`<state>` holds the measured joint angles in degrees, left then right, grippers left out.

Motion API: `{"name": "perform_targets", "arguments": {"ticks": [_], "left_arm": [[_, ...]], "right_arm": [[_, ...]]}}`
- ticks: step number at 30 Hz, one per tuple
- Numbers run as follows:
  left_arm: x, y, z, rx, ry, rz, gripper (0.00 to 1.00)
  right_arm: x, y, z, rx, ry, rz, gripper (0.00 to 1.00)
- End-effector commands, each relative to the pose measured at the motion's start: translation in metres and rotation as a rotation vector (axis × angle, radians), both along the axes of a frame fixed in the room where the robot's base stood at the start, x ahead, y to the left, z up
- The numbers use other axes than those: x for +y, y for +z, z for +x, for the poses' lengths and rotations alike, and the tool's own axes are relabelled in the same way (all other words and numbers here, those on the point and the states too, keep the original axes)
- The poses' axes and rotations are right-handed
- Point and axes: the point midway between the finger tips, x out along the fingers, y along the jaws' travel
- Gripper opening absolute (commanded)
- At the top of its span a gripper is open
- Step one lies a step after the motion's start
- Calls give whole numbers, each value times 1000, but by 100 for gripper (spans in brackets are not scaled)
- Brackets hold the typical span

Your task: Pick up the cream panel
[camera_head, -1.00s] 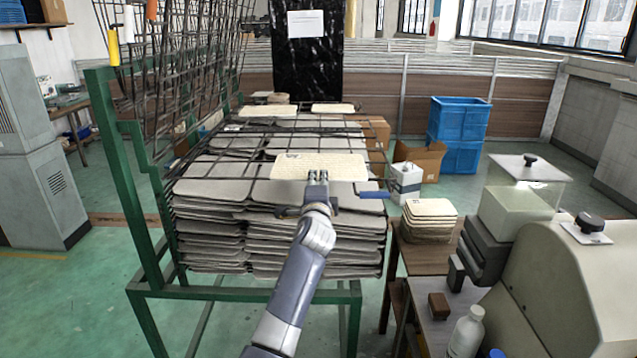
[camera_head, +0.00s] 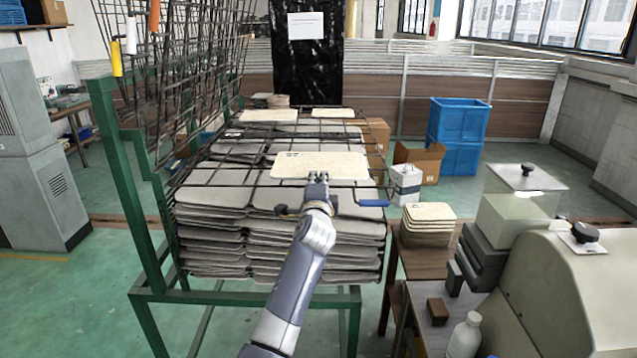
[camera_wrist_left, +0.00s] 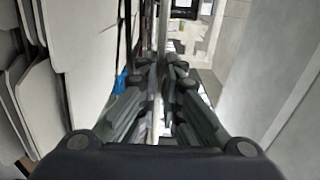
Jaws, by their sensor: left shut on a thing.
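A cream panel (camera_head: 335,164) shows in the head view above the front of the rack's grey panel stacks. My left gripper (camera_head: 317,180) is at its near edge, shut on it. In the left wrist view the fingers (camera_wrist_left: 162,75) are closed around a thin panel edge seen nearly edge-on. Whether the panel still touches the stack below is hard to tell. Two more cream panels, one at the back left (camera_head: 268,115) and one at the back right (camera_head: 333,113), lie on the far stacks. My right gripper is not in view.
A green-framed rack (camera_head: 245,297) with dark wire bars holds several grey panel stacks (camera_head: 310,235). A stack of cream panels (camera_head: 428,212) sits on the brown table at right, beside a beige machine (camera_head: 580,290). Blue crates (camera_head: 458,120) and a cardboard box (camera_head: 420,158) stand behind.

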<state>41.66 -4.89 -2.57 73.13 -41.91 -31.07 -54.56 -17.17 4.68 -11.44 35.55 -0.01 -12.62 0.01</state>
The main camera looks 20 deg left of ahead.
Motion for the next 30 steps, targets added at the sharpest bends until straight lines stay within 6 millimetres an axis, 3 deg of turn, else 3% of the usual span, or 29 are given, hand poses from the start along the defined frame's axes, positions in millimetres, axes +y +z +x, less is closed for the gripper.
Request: {"name": "perform_targets", "arguments": {"ticks": [8,21,30], "left_arm": [[-1,3,-5,1,0,0,0],[-13,29,-50,1,0,0,0],[-20,39,-76,2,0,-1,0]], "right_arm": [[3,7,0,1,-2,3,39],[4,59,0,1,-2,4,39],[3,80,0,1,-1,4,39]]}}
